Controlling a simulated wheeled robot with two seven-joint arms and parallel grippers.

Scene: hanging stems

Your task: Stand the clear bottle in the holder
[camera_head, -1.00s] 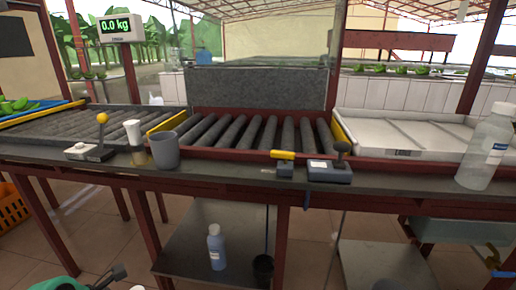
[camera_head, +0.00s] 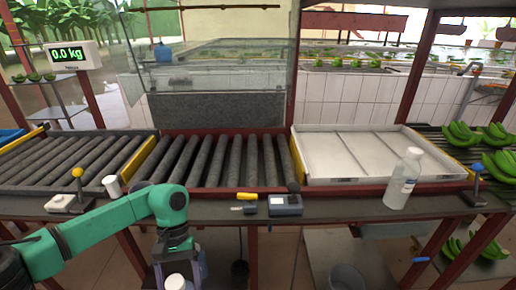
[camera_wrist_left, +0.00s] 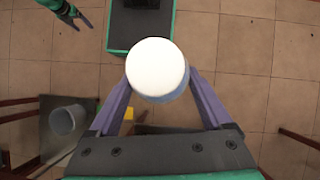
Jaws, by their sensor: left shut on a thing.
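My left gripper (camera_head: 178,262) is low in front of the counter, shut on a white-capped bottle (camera_head: 175,283). In the left wrist view this bottle (camera_wrist_left: 158,70) sits between the purple fingers, its cap towards the camera. Its bluish side barely shows, and I cannot tell what is under it. An open grey cup (camera_head: 345,279), perhaps the holder, is low at the right and also in the left wrist view (camera_wrist_left: 68,121). My right gripper (camera_wrist_left: 78,18) is open and empty.
The counter (camera_head: 340,205) carries a white tray (camera_head: 350,155), a blue-grey device (camera_head: 285,204), a white cup (camera_head: 112,186) and levers. Green bananas (camera_head: 495,155) lie at the right. My left arm covers part of the counter.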

